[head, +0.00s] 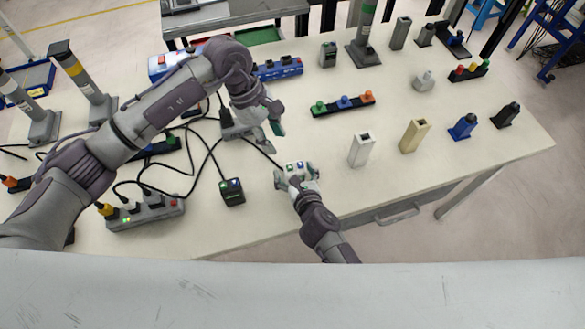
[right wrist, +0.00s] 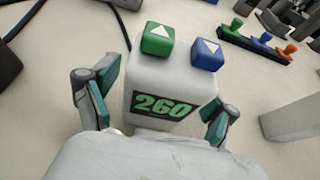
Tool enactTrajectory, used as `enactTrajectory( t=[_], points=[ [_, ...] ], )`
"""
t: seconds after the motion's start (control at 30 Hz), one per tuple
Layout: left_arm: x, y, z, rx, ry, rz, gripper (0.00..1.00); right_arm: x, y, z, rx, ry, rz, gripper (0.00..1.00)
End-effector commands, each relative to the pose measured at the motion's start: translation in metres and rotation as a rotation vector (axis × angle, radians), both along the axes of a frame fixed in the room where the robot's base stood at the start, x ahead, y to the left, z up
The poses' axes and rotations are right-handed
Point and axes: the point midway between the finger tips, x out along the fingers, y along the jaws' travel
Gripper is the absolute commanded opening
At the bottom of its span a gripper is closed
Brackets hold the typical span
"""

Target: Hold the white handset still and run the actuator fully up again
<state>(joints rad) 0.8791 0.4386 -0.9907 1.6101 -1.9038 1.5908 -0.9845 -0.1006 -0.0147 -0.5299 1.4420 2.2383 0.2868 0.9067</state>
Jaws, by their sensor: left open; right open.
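The white handset (right wrist: 172,88) stands at the near edge of the table, with a green up-arrow button (right wrist: 160,38), a blue button (right wrist: 206,54) and a green "260" on its display. In the head view the handset (head: 294,168) shows only its top. My right gripper (right wrist: 160,112) is open, with one finger on each side of the handset; I cannot tell whether they touch it. My left gripper (head: 268,130) is open and empty, above the table, up and left of the handset.
A black cable runs from the handset toward a grey box (head: 232,125) partly behind my left gripper. A black box with two buttons (head: 232,190) and a power strip (head: 145,212) lie left. White (head: 361,150) and tan (head: 414,136) blocks stand right of the handset.

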Motion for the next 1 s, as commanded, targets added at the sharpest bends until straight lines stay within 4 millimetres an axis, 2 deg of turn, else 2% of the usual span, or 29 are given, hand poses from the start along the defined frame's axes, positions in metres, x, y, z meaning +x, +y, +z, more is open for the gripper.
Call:
enactTrajectory(
  t=[0.13,0.43,0.47,0.8,0.83,0.9,1.0],
  points=[
    [0.0000,-0.0001,0.0000,0.000,0.000,0.000,0.42,0.0087,0.0034,-0.0033,0.001,-0.001,0.001,0.85],
    [0.0000,0.0000,0.0000,0.000,0.000,0.000,0.42,0.0102,0.0039,-0.0044,0.000,0.000,0.001,0.85],
    [0.0000,0.0000,0.0000,0.000,0.000,0.000,0.42,0.0101,0.0039,-0.0044,0.000,0.000,0.001,0.82],
    [0.0000,0.0000,0.0000,0.000,0.000,0.000,0.42,0.0099,0.0038,-0.0044,0.001,0.000,0.002,0.25],
    [0.0000,0.0000,0.0000,0.000,0.000,0.000,0.42,0.0099,0.0038,-0.0044,0.001,0.000,0.002,0.22],
    [0.0000,0.0000,0.0000,0.000,0.000,0.000,0.42,0.0099,0.0038,-0.0045,0.000,0.000,0.001,0.22],
    [0.0000,0.0000,0.0000,0.000,0.000,0.000,0.25,0.0098,0.0038,-0.0046,-0.001,0.000,0.001,0.22]
  ],
)
